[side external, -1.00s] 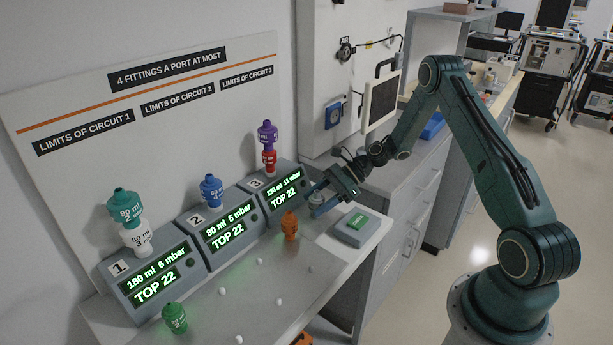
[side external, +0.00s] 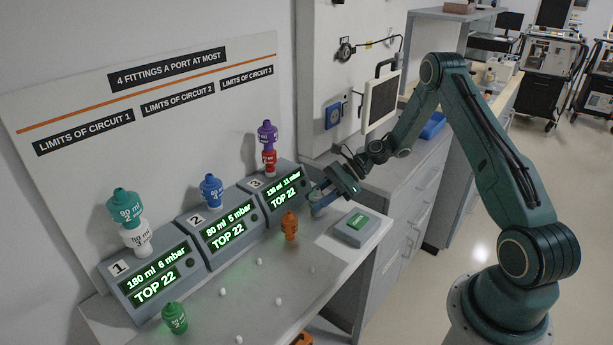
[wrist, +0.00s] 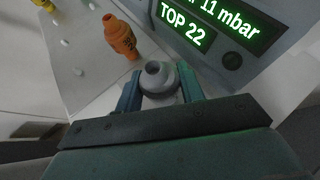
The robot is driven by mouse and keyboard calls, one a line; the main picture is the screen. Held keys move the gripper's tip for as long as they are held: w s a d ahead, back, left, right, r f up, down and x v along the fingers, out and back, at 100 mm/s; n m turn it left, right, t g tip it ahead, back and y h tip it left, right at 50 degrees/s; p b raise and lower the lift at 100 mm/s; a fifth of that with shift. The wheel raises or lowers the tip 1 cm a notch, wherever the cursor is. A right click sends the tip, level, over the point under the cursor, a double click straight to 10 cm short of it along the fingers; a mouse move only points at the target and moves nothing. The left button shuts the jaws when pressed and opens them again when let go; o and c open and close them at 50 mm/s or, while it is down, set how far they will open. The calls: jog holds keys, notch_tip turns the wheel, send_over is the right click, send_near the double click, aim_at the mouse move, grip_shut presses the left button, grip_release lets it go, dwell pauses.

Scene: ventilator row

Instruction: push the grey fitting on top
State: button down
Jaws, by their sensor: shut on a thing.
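The grey fitting (wrist: 158,78) is between the two fingers of my gripper (wrist: 160,92) in the wrist view, its open spout facing the camera. In the side view my gripper (side external: 318,206) is beside the right end of unit 3 (side external: 284,199), low over the table; the fitting there is mostly hidden by the fingers. Unit 3 carries a red fitting (side external: 269,160) with a purple fitting (side external: 267,134) on top. Unit 2 (side external: 222,233) carries one blue fitting (side external: 211,190). Unit 1 (side external: 150,274) carries a white fitting (side external: 137,238) with a teal fitting (side external: 125,206) on top.
An orange fitting (side external: 289,226) stands near unit 3 and a green fitting (side external: 174,317) near unit 1. A grey box with a green button (side external: 355,227) sits right of the gripper. Small white pieces dot the table. A sign panel (side external: 170,90) stands behind the units.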

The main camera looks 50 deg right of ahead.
jog(key=shift+r, duration=1.1)
jog(key=shift+w+a+r, duration=0.25)
jog(key=shift+a+r, duration=0.1)
jog(key=shift+r, duration=0.05)
jog(key=w+a+r+m+t+h, duration=0.2)
jog(key=a+r+m+t+h, duration=0.15)
jog(key=a+r, duration=0.2)
notch_tip(320, 180, up, 22)
jog(key=m, duration=0.3)
send_over(315, 189)
jog(key=w+a, duration=0.3)
jog(key=w, duration=1)
jog(key=shift+w+d+r+n+t, duration=0.1)
jog(key=shift+d+r+n+t, duration=0.05)
jog(key=shift+r+n, duration=0.15)
jog(key=shift+w+d+r+n+t, duration=0.1)
jog(key=shift+d+r+n, duration=0.05)
jog(key=shift+r, duration=0.25)
jog(key=shift+f, duration=0.3)
